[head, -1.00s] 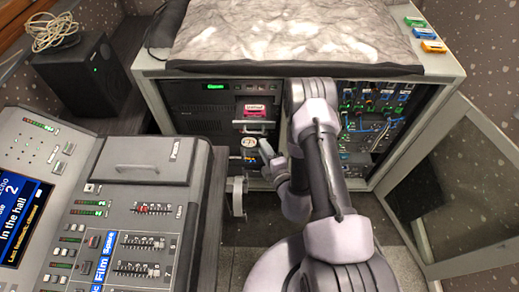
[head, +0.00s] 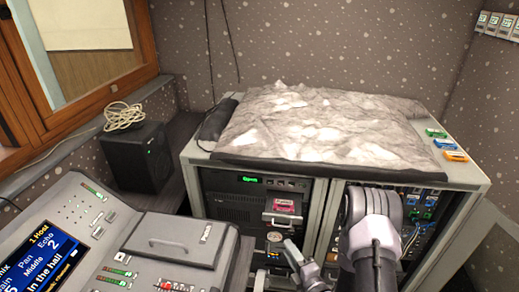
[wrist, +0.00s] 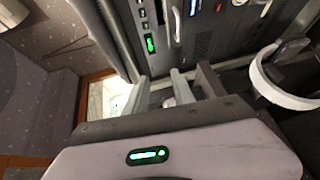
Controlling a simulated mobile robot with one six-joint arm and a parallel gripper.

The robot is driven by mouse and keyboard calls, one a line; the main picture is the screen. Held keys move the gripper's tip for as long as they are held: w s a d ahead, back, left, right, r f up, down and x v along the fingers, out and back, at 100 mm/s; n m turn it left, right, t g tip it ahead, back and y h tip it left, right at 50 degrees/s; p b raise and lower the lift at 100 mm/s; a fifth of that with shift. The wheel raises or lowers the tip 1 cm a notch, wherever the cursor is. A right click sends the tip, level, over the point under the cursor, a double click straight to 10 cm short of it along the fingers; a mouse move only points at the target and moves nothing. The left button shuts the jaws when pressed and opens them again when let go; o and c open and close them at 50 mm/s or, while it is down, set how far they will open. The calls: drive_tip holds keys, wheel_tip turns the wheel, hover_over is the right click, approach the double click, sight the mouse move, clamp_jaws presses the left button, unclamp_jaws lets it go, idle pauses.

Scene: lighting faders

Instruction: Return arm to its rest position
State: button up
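My arm (head: 372,235) rises from the bottom of the head view in front of the equipment rack, folded, with its rounded joint near the rack's top front edge. My gripper (head: 293,252) is low at the rack front, left of the arm, partly cut off by the frame. In the wrist view, my gripper (wrist: 163,88) shows two pale fingers apart with a gap between them. I see nothing held in it.
The rack (head: 328,205) has a pink cassette (head: 284,206) in a drawer and a grey rocky sheet (head: 320,125) on top. A mixing console (head: 150,250) stands at left, a black speaker (head: 136,157) behind it. Coloured blocks (head: 446,144) lie on the rack's right edge.

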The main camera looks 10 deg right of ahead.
drive_tip(key=a+r+n+g+y, duration=0.3)
drive_tip(key=a+r+n+y, duration=0.5)
drive_tip(key=a+r+n, duration=0.5)
drive_tip(key=s+a+r+n+g+y+b, duration=0.15)
drive_tip(key=s+a+r+n+g, duration=0.45)
drive_tip(key=s+r+n+g, duration=0.6)
drive_tip(key=s+d+n+h, duration=0.3)
drive_tip(key=s+n+h, duration=0.3)
drive_tip(key=s+n, duration=0.6)
drive_tip(key=d+r+n+t+h, duration=0.1)
drive_tip(key=d+n+t+h, duration=0.1)
drive_tip(key=d+n+h, duration=0.1)
drive_tip(key=s+d+r+n+t+h+b, duration=0.1)
drive_tip(key=d+n+t+h, duration=0.2)
drive_tip(key=d+n, duration=0.3)
drive_tip(key=shift+s+d+r+n, duration=0.2)
drive_tip(key=shift+d+r+n, duration=0.1)
drive_tip(key=shift+d, duration=0.7)
